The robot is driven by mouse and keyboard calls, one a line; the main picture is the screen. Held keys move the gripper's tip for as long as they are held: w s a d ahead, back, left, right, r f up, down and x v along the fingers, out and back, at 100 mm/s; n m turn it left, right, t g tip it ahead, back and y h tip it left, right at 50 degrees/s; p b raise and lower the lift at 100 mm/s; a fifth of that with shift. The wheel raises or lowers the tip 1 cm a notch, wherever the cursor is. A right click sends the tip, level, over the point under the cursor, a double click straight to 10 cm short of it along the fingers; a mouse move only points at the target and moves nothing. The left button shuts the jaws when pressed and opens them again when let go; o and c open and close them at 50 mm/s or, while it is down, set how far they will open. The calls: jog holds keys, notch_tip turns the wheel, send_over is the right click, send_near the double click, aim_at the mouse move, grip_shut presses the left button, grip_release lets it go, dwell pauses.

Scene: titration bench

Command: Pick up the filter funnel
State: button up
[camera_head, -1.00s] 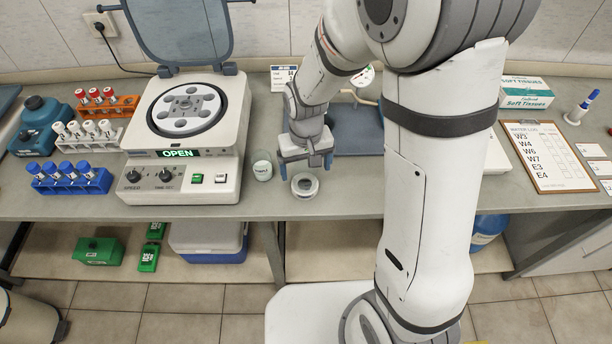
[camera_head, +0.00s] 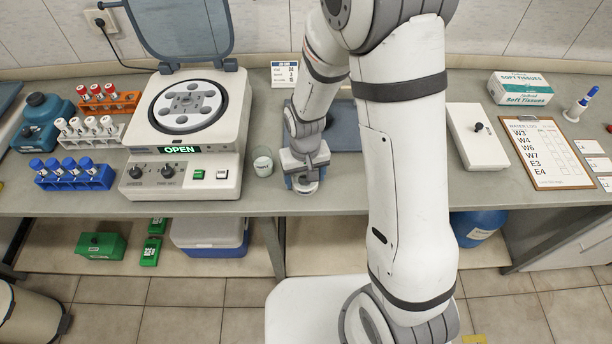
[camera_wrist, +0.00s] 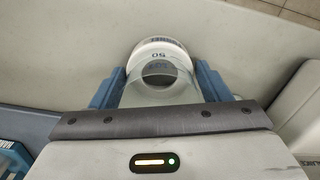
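A clear, glass-like piece that looks like the filter funnel (camera_wrist: 160,88) shows between my fingers in the wrist view, over a white round vessel (camera_wrist: 160,47) with dark print reading 50. My gripper (camera_head: 305,186) is low over the bench near its front edge. In the wrist view, its two blue fingers (camera_wrist: 160,80) stand apart, one on each side of the clear piece. I see no clear grip on it. In the head view my gripper hides most of the funnel and vessel.
A white box with a black knob (camera_head: 477,138) and a clipboard (camera_head: 545,180) lie to the right. The bench front edge is close.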

jog(key=c, duration=0.7)
jog(key=shift+o, duration=0.2)
